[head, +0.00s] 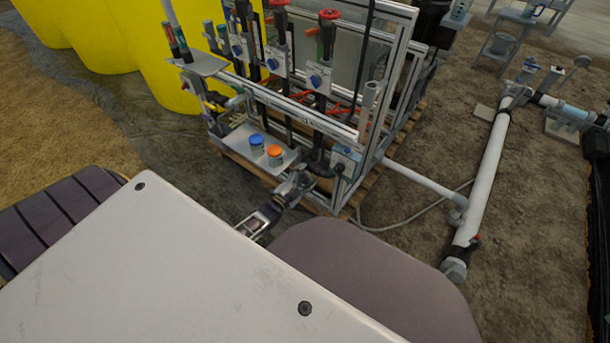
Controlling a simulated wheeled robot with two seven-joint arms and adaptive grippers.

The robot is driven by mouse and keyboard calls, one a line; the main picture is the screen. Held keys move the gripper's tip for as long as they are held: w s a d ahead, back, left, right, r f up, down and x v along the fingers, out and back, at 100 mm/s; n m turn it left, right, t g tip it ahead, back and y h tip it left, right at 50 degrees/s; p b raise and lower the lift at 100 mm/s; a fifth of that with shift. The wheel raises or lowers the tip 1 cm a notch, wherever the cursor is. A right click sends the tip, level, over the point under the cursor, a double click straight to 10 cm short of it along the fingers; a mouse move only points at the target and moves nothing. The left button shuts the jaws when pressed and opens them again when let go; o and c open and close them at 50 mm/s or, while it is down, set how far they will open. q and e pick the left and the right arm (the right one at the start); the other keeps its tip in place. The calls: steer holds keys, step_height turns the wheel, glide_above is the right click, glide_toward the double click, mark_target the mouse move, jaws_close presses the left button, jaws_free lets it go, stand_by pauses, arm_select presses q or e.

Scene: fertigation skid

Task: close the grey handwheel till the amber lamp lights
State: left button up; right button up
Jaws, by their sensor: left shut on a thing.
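My left gripper (303,178) reaches out past my own body to the low front right corner of the skid. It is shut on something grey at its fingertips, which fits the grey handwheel. The wheel is too small and too covered by the fingers to make out its rim or how far it is turned. I cannot pick out an amber lamp or tell whether one is lit. My right gripper is not in view.
The metal-framed skid (390,80) stands on a wooden pallet (345,205). It carries a red handwheel (328,15) on top and a shelf with a blue cap (257,140) and an orange cap (274,151). A white pipe (482,180) lies to the right. Yellow tanks (160,50) stand behind.

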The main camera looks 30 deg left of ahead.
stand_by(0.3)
arm_select(q)
steer(key=o, duration=1)
steer(key=shift+s, duration=0.1)
steer(key=shift+s+a, duration=0.15)
steer(key=shift+s, duration=1.8)
steer(key=shift+s+a, duration=0.15)
steer(key=shift+s, duration=1.85)
steer(key=shift+s+a, duration=0.15)
steer(key=shift+s, duration=1.8)
